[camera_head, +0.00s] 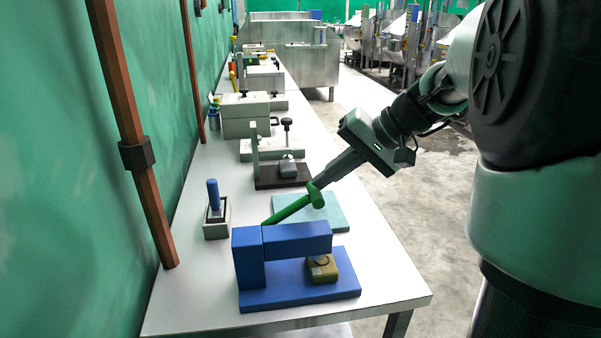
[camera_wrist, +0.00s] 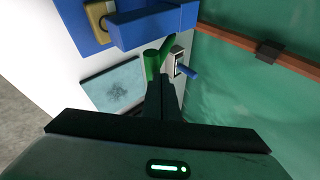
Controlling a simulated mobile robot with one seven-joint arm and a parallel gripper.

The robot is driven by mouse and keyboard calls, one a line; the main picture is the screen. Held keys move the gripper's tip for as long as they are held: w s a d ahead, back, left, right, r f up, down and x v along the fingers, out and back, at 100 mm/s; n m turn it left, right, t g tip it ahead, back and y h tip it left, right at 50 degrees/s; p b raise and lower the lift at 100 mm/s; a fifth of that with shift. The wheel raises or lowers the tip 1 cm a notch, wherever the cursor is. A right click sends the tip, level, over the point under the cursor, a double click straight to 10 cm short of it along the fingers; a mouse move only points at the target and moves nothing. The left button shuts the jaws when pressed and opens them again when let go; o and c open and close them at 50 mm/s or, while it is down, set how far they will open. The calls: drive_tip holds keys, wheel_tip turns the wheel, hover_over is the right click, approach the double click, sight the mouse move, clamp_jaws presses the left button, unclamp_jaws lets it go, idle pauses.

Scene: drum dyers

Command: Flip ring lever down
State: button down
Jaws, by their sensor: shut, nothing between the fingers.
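A blue fixture (camera_head: 282,240) stands at the near end of the white table, with an upright block, a horizontal arm and a flat base. A green lever (camera_head: 290,208) with a short crosswise handle slants up and right from behind the fixture. A yellow-brown block with a dark ring (camera_head: 322,266) sits on the base under the arm. My gripper (camera_head: 320,183) is shut and empty, its tips at the lever's handle end. In the wrist view, the tips (camera_wrist: 163,82) are right beside the green handle (camera_wrist: 152,65); I cannot tell whether they touch.
A pale blue mat (camera_head: 325,212) lies behind the fixture. A grey holder with a blue handle (camera_head: 214,215) stands left, near the green wall. A dark-based fixture (camera_head: 281,178) and several grey boxes stand farther back. Open floor lies right of the table.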

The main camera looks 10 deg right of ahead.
drive_tip(key=shift+s+d+f+b, duration=0.15)
drive_tip(key=shift+d+f+b, duration=0.3)
drive_tip(key=shift+f, duration=0.3)
drive_tip(key=shift+d+f, duration=0.1)
